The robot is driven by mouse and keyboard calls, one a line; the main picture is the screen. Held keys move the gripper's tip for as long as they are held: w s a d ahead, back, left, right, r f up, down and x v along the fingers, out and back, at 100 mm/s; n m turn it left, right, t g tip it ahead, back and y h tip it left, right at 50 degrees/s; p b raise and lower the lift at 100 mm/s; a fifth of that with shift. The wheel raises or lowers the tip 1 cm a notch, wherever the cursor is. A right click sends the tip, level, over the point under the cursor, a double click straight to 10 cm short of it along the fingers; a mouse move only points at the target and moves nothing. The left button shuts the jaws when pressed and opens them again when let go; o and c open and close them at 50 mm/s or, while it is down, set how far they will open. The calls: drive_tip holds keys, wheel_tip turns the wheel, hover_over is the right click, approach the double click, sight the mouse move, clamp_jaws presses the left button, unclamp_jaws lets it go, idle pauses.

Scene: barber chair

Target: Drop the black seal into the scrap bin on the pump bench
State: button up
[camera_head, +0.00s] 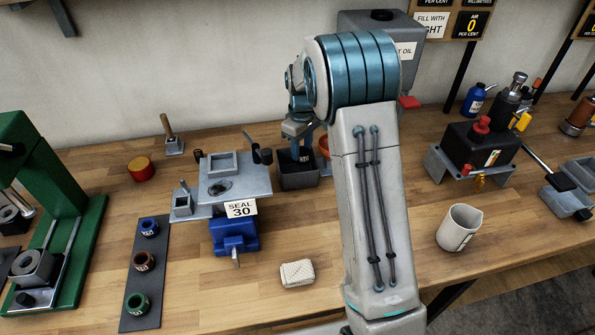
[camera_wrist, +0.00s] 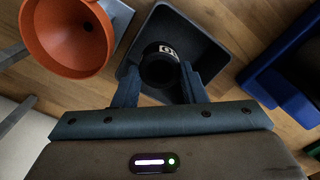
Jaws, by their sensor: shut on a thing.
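The black seal (camera_wrist: 160,72) is a dark ring with a white label, held between the two fingers in the wrist view. My gripper (camera_wrist: 161,78) is shut on it. In the head view my gripper (camera_head: 301,150) points down over a dark grey open box, which looks like the scrap bin (camera_head: 300,180). In the wrist view the bin (camera_wrist: 203,38) surrounds the seal in the picture, with its rim on all visible sides. Whether the seal is above the rim or a little inside it is hard to tell. My arm hides part of the bench to the right of the bin.
An orange funnel (camera_wrist: 48,45) stands close beside the bin. A blue vise (camera_head: 233,235) and a grey plate stand with the "SEAL 30" card (camera_head: 241,208) are to its left. A black strip (camera_head: 146,272) holds several coloured rings. A white mug (camera_head: 459,228) stands right of my arm.

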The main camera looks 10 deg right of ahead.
drive_tip(key=o, duration=1)
wheel_tip(320, 180, up, 14)
drive_tip(key=shift+f+b, duration=0.1)
drive_tip(key=shift+b, duration=0.55)
drive_tip(key=s+r+m+t, duration=0.2)
drive_tip(key=s+r+m, duration=0.15)
drive_tip(key=s, duration=1.15)
drive_tip(key=s+f+m, duration=0.1)
drive_tip(key=s+f, duration=0.1)
drive_tip(key=s, duration=0.3)
drive_tip(key=s+f+m, duration=0.2)
drive_tip(key=s, duration=0.4)
drive_tip(key=s+f+m+t, duration=0.1)
drive_tip(key=s+f, duration=0.1)
drive_tip(key=s, duration=0.3)
drive_tip(key=shift+s+d+f, duration=0.15)
drive_tip(key=shift+s+f, duration=0.15)
drive_tip(key=shift+f, duration=0.05)
